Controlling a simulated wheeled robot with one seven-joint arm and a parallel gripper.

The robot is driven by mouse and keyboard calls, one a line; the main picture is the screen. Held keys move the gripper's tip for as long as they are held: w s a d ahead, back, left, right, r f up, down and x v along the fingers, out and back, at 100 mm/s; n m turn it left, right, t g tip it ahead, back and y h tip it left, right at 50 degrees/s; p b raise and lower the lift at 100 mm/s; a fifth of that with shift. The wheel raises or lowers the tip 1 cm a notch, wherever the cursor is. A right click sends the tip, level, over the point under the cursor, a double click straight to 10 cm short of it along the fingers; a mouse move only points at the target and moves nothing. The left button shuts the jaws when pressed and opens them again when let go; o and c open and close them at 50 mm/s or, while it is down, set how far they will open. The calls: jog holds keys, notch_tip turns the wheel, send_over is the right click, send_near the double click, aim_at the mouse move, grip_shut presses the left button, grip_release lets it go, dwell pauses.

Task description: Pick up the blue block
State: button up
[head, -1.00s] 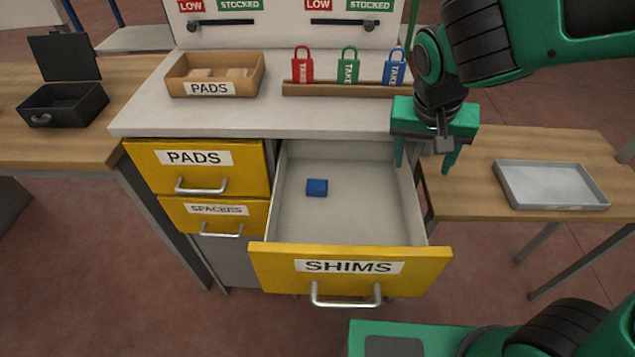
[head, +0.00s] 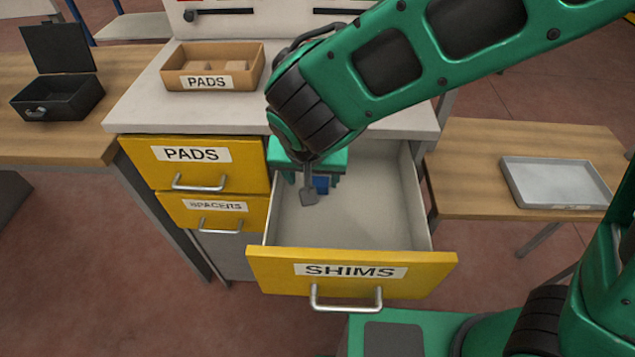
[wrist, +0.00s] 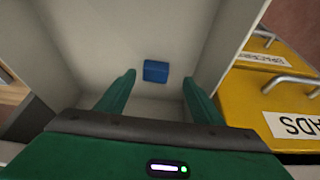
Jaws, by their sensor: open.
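The blue block (head: 321,184) lies on the floor of the open SHIMS drawer (head: 352,272). In the head view my gripper and arm partly cover the block. In the wrist view the block (wrist: 156,71) shows whole, just beyond the fingertips and between their lines. My gripper (wrist: 158,82) is open and empty, with one finger to each side of the block's line. In the head view my gripper (head: 310,182) is over the drawer's left part, pointing down, and looks apart from the block.
The drawer's walls surround the block. Closed PADS (head: 232,172) and SPACERS (head: 170,212) drawers are at the left. A cardboard PADS tray (head: 250,68) stands on the worktop. A grey tray (head: 555,183) lies on the right table, a black open box (head: 75,100) on the left one.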

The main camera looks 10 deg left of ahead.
aim_at(318, 184)
jog(key=shift+d+x, duration=0.2)
jog(key=shift+x, duration=1.2)
jog(key=shift+d+x, duration=0.2)
jog(key=shift+x, duration=1.25)
jog(key=shift+w+r, duration=0.1)
jog(key=shift+w, duration=0.1)
jog(key=shift+c, duration=0.2)
jog(key=c, duration=1.1)
